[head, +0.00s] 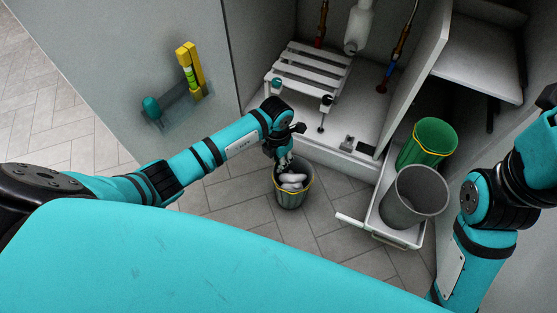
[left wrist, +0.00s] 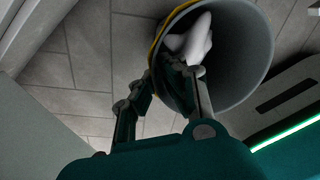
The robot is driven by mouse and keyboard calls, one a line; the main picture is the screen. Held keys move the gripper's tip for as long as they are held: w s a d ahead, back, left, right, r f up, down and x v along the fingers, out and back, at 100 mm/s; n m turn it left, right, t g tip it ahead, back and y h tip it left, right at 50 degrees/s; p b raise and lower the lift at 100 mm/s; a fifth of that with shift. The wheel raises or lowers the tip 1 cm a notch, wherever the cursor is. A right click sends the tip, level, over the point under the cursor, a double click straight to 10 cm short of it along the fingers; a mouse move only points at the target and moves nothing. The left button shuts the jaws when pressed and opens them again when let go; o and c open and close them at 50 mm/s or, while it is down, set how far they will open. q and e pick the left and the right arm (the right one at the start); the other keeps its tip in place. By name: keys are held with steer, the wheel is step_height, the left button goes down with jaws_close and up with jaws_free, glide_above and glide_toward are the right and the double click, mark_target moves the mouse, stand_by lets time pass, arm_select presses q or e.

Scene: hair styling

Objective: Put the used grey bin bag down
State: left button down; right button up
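The used grey bin bag (head: 291,198) is an open, bin-shaped grey bag with a yellow band at its rim and crumpled white waste inside. In the head view it is upright below my left gripper (head: 284,168), over the tiled floor; I cannot tell whether its bottom touches the floor. In the left wrist view, the fingers of my left gripper (left wrist: 168,76) are on either side of the rim of the bag (left wrist: 238,70), closed on it. White waste (left wrist: 190,40) shows inside. My right arm is at the right edge, its gripper out of sight.
A grey bin (head: 412,195) and a green bin with a yellow rim (head: 427,143) stand in a pulled-out white drawer (head: 368,225) to the right. Behind is an open cabinet with a white slatted rack (head: 312,70). Tiled floor (head: 235,215) around the bag is clear.

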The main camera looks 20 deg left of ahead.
arm_select(q)
steer(key=shift+f, duration=0.15)
steer(key=c, duration=1.5)
jaws_free()
